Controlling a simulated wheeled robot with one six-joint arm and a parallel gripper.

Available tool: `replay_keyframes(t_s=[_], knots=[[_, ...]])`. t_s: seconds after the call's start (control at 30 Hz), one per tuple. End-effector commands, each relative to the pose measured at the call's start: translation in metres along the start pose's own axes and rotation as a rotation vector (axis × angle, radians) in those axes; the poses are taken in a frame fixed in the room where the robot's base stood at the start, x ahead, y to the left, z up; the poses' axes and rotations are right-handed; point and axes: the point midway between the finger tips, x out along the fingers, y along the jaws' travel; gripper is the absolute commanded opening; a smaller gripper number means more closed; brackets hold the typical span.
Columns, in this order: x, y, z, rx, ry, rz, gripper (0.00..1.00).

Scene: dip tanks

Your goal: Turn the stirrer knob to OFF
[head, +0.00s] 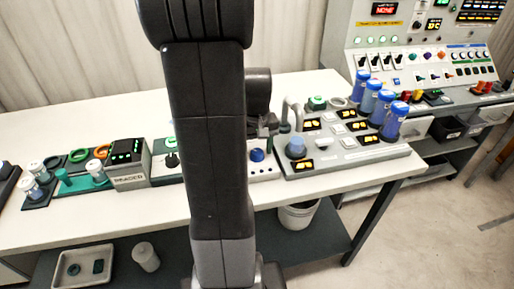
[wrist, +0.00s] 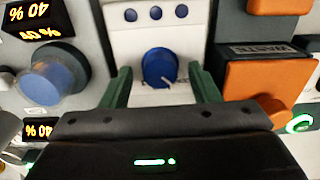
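A round blue knob (wrist: 160,67) sits on a white panel in the wrist view. A thin pale pointer mark shows on its lower right. I cannot read an OFF label or confirm from lettering that it is the stirrer knob. My gripper (wrist: 163,84) is open, with one green finger on each side of the knob and a gap to each. The fingers appear apart from the knob; their height above it is unclear. In the head view the blue knob (head: 257,155) shows just right of my arm, which hides much of its white panel.
An orange block (wrist: 265,88) with a WASTE label is close to the right finger. A translucent blue cup (wrist: 52,80) and lit percentage displays are on the left. In the head view, a black knob (head: 171,160) sits left of my arm, and blue-capped bottles (head: 394,120) stand right.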

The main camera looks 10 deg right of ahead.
Motion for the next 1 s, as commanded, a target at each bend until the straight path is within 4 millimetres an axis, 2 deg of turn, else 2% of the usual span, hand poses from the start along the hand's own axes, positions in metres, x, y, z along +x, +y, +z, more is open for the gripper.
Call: replay_keyframes(t_s=[0.23, 0.37, 0.8, 1.0], knots=[[-0.001, 0.000, 0.000, 0.001, -0.001, 0.000, 0.55], [-0.013, 0.000, 0.000, 0.001, 0.001, 0.000, 0.55], [-0.107, 0.000, -0.001, 0.001, 0.004, 0.001, 0.55], [-0.132, 0.000, 0.000, 0.000, 0.001, 0.000, 0.55]])
